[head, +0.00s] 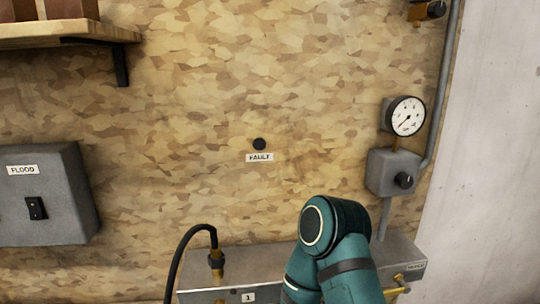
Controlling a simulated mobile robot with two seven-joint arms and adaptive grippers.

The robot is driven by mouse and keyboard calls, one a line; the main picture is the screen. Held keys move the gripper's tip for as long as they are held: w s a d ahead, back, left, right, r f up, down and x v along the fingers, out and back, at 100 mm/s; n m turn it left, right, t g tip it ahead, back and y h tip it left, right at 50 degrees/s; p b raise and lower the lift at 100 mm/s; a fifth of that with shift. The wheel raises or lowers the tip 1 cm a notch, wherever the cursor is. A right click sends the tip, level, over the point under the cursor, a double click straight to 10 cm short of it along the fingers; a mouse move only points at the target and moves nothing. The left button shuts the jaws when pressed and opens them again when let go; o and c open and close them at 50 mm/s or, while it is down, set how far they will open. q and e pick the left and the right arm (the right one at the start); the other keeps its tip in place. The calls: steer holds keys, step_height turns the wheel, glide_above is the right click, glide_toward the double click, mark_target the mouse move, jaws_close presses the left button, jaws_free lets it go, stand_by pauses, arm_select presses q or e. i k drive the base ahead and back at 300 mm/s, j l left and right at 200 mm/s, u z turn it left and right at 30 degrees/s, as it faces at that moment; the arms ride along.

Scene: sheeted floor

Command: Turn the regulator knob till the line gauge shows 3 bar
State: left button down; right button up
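The line gauge (405,116) is a round white dial with a black rim on the wall at the right. Its dark needle points to the lower left; the numerals are too small to read. The regulator knob (404,180) is a small black knob on a grey box (383,172) just below the gauge. A teal arm of mine rises at the bottom, left of and below the knob. Neither gripper shows in the head view, so whether they are open or shut is hidden.
A grey metal box (240,272) with a black hose (183,246) and a brass lever (397,290) stands low, partly behind my arm. A grey FLOOD switch box (45,195) is at the left, a wooden shelf (70,33) above it. The wall around the FAULT label (259,157) is mostly clear.

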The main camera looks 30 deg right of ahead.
mark_target(403, 180)
steer(key=k+z, duration=0.1)
steer(key=z, duration=1.5)
